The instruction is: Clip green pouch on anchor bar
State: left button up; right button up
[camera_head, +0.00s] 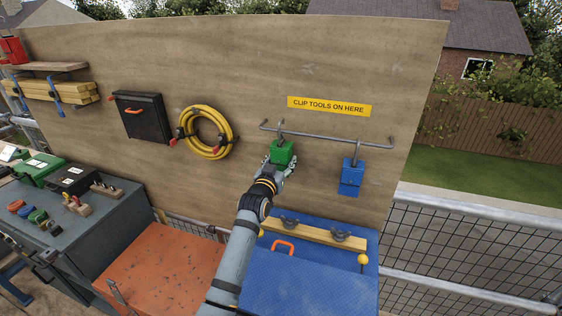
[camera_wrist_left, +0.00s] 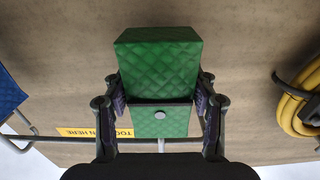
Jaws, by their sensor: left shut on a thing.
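The green pouch (camera_head: 282,153) is at the left part of the grey anchor bar (camera_head: 318,133) on the board. Its metal clip (camera_head: 279,129) reaches up across the bar; I cannot tell whether it is hooked around it or only in front. My left gripper (camera_head: 279,164) is shut on the pouch from below. In the left wrist view the quilted green pouch (camera_wrist_left: 159,75) sits between both fingers (camera_wrist_left: 160,104), and the bar (camera_wrist_left: 50,139) runs behind, partly hidden. My right gripper is not in view.
A blue pouch (camera_head: 351,178) hangs from the bar's right part. A yellow sign (camera_head: 329,106) is above the bar. A coiled yellow hose (camera_head: 231,136) and black case (camera_head: 142,117) are on the board to the left. A blue chest (camera_head: 310,279) stands below.

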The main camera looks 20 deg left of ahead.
pick_arm(q)
jog(key=shift+f, duration=0.1)
dwell(0.5)
jog(key=shift+f, duration=0.85)
jog(key=o, duration=1.6)
jog(key=shift+s, duration=0.1)
